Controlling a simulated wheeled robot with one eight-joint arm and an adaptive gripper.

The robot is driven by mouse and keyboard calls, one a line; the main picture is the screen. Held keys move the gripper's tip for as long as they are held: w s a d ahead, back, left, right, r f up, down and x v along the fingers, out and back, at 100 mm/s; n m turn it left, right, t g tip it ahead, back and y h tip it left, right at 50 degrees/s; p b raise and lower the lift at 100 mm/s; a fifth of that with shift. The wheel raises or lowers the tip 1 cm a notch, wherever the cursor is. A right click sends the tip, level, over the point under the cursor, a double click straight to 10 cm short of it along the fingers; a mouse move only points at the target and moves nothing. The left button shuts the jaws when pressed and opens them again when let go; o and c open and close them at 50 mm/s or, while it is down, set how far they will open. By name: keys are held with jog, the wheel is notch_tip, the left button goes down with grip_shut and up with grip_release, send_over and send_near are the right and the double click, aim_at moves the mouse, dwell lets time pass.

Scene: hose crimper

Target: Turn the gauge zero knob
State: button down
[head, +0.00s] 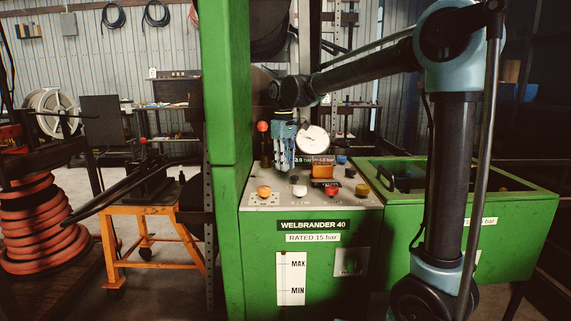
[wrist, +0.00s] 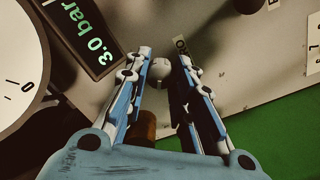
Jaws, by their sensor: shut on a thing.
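A small pale knob (wrist: 160,70) sits on the grey panel, between the fingertips of my gripper (wrist: 165,58) in the wrist view. The fingers are closed around it, one on each side. A small label (wrist: 181,45) lies just beyond it, partly covered by a finger. In the head view my gripper (head: 284,168) points straight down at the panel, left of the display. The round white gauge (head: 313,140) stands behind the panel and also shows at the left in the wrist view (wrist: 18,60).
The display (wrist: 82,30) reads 3.0 bar. A red-topped lever (head: 263,127) stands left of my gripper. A tall green post (head: 222,100) rises at the left.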

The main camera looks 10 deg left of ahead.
jog(key=shift+d, duration=0.2)
jog(key=c, duration=1.3)
grip_release()
jog(key=shift+w, duration=0.1)
jog(key=shift+a, duration=0.1)
jog(key=shift+r, duration=3.95)
